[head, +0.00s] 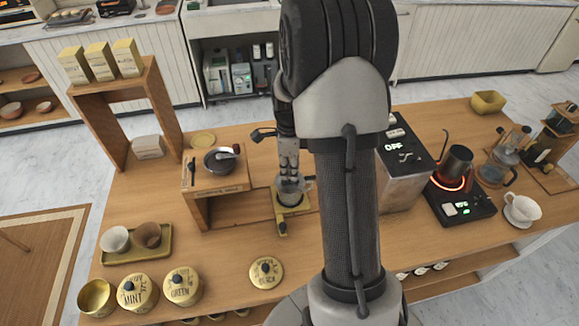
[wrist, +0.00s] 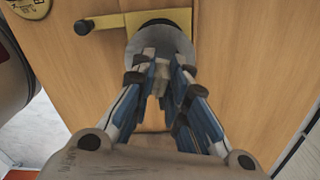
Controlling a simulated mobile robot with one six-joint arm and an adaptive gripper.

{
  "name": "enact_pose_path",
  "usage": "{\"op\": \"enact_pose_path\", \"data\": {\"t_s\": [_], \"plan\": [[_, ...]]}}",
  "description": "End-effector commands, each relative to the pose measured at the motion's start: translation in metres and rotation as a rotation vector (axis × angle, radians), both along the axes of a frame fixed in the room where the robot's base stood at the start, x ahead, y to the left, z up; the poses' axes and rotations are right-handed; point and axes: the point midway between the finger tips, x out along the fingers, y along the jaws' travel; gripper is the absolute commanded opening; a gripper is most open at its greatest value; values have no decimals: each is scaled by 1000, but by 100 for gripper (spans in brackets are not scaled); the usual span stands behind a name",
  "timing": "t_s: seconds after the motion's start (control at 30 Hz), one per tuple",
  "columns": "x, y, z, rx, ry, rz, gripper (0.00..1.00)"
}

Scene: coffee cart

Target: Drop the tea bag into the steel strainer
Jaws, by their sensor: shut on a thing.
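The steel strainer (head: 292,193) is a grey metal vessel at a brass-coloured stand (head: 282,230) near the middle of the cart. It also shows as a grey round shape in the wrist view (wrist: 172,38), partly covered by my fingers. My gripper (head: 289,172) points down directly over it, fingertips close to its opening. In the wrist view my gripper (wrist: 160,85) is shut on a small pale thing (wrist: 159,78), apparently the tea bag, mostly hidden between the fingers. I cannot tell whether it touches the strainer.
A wooden stand with a dark bowl (head: 220,161) is close on the left. A grey machine (head: 405,180) and a hot plate with a glowing ring (head: 462,207) are on the right. A loose lid (head: 266,272) and tea tins (head: 183,287) stand in front.

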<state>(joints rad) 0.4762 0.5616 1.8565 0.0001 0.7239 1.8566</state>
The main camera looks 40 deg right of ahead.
Motion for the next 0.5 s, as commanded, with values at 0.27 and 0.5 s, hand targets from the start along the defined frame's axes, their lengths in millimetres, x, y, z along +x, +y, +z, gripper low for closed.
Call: {"op": "enact_pose_path", "data": {"t_s": [0.27,0.5], "plan": [[0,0,-13,0,0,1,5],[0,0,-12,0,0,1,18]]}}
